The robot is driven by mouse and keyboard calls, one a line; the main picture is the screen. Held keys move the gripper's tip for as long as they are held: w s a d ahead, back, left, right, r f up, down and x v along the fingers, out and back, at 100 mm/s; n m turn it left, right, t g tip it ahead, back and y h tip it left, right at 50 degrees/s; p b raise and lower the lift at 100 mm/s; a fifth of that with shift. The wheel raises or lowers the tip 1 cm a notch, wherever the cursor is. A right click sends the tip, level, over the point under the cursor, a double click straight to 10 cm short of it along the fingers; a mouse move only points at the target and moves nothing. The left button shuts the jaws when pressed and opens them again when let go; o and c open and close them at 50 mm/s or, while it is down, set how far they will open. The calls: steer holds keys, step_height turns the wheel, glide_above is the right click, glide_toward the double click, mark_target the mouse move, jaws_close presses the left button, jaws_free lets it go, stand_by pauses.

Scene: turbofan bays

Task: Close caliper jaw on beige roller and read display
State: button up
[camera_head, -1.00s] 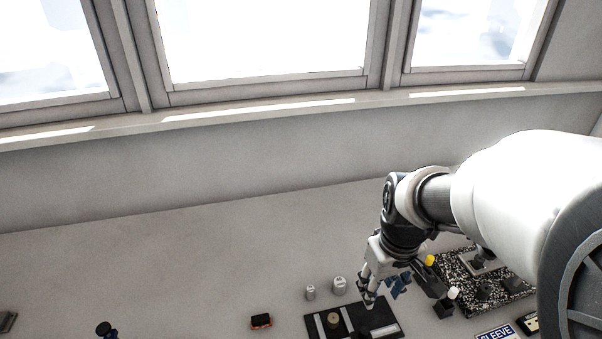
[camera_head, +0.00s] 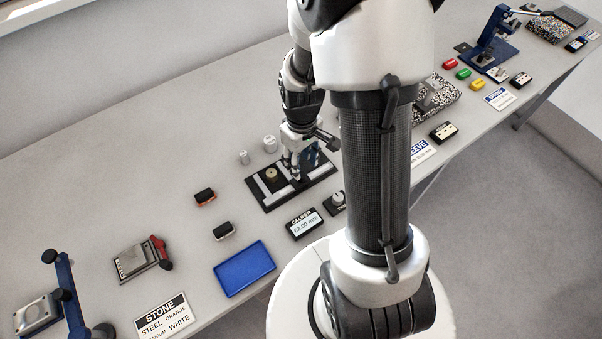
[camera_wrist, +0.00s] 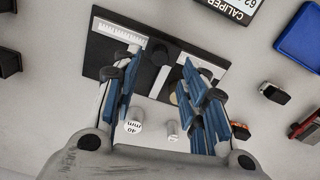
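The caliper is a black plate (camera_head: 262,200) with pale rails, lying on the bench. The beige roller (camera_head: 272,175) stands upright on its left part; in the wrist view the right finger mostly hides it. My gripper (camera_head: 297,168) is low over the plate, right of the roller. In the wrist view my gripper (camera_wrist: 153,70) shows its blue-padded fingers apart, with a dark block (camera_wrist: 163,52), perhaps the jaw, showing beyond the gap. I cannot tell whether a finger touches it. The caliper display (camera_head: 304,223) seems to read 62.00 mm.
Two pale cylinders (camera_head: 269,143) (camera_head: 244,157) stand behind the plate; the larger is marked 40 mm in the wrist view. A blue tray (camera_head: 244,269) and two small dark blocks (camera_head: 205,196) (camera_head: 224,231) lie to the left.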

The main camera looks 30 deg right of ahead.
mark_target(302, 174)
step_height(302, 174, down, 6)
steer(key=shift+r+b, duration=0.15)
steer(key=shift+b, duration=0.5)
steer(key=shift+c, duration=0.4)
jaws_close()
